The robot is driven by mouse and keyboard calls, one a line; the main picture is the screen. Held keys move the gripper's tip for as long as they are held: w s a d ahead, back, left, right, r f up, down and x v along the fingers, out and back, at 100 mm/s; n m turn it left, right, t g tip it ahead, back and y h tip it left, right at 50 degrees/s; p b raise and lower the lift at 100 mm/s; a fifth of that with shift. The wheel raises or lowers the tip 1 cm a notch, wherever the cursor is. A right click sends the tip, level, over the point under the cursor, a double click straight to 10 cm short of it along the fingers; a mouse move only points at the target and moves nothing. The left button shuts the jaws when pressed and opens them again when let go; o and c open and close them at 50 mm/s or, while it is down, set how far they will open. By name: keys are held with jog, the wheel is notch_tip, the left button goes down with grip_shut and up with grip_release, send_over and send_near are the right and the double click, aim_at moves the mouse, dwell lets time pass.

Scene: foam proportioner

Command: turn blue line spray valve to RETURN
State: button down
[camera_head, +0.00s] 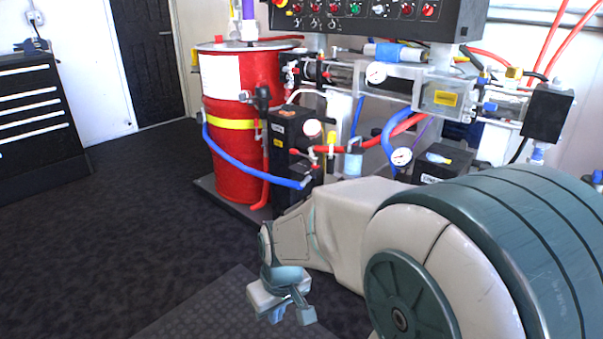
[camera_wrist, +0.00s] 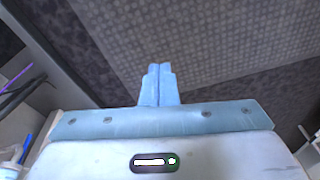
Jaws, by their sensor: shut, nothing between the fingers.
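My gripper (camera_head: 292,315) hangs low over the dark floor in the head view, in front of the machine and apart from it. In the wrist view my gripper (camera_wrist: 159,70) shows its two blue fingers together, with nothing between them and floor beyond. A blue hose (camera_head: 240,165) runs from the red drum to the black block at the machine's front. Another blue hose (camera_head: 391,137) curves near the middle of the machine. I cannot tell which fitting is the blue line spray valve; my arm covers the machine's lower right part.
A red drum (camera_head: 232,150) stands left of the machine's pumps. A control panel (camera_head: 375,12) with knobs is above. Pressure gauges (camera_head: 376,73) and red hoses crowd the front. A black drawer cabinet (camera_head: 38,120) is at far left. The floor (camera_head: 110,230) at left is clear.

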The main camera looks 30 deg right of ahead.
jog(key=w+d+f+n+t+h+p, duration=0.1)
jog(key=w+d+f+n+h+p, duration=0.25)
jog(key=w+d+f, duration=0.4)
jog(key=w+d+f+n+t+h+p, duration=0.1)
jog(key=w+d+f+n+h+p, duration=0.3)
jog(key=d, duration=0.7)
jog(key=w+d+r+n+t+h+p, duration=0.1)
jog(key=w+d+r+n+h, duration=0.1)
jog(key=w+d+r+n, duration=0.15)
jog(key=w+d+r+n+t+h, duration=0.1)
jog(key=w+d+r+n+h, duration=0.15)
jog(key=d+n, duration=0.2)
jog(key=w+d+r+n+t+h+p, duration=0.25)
jog(key=w+r+n+t, duration=0.2)
jog(key=r+n, duration=0.3)
jog(key=r+b+x, duration=0.1)
jog(key=b+x, duration=0.2)
jog(key=x, duration=1)
jog(key=shift+w+f+t+h+b, duration=0.15)
jog(key=shift+f+t+h+b, duration=0.1)
jog(key=shift+t+h+b, duration=0.1)
jog(key=shift+d, duration=0.1)
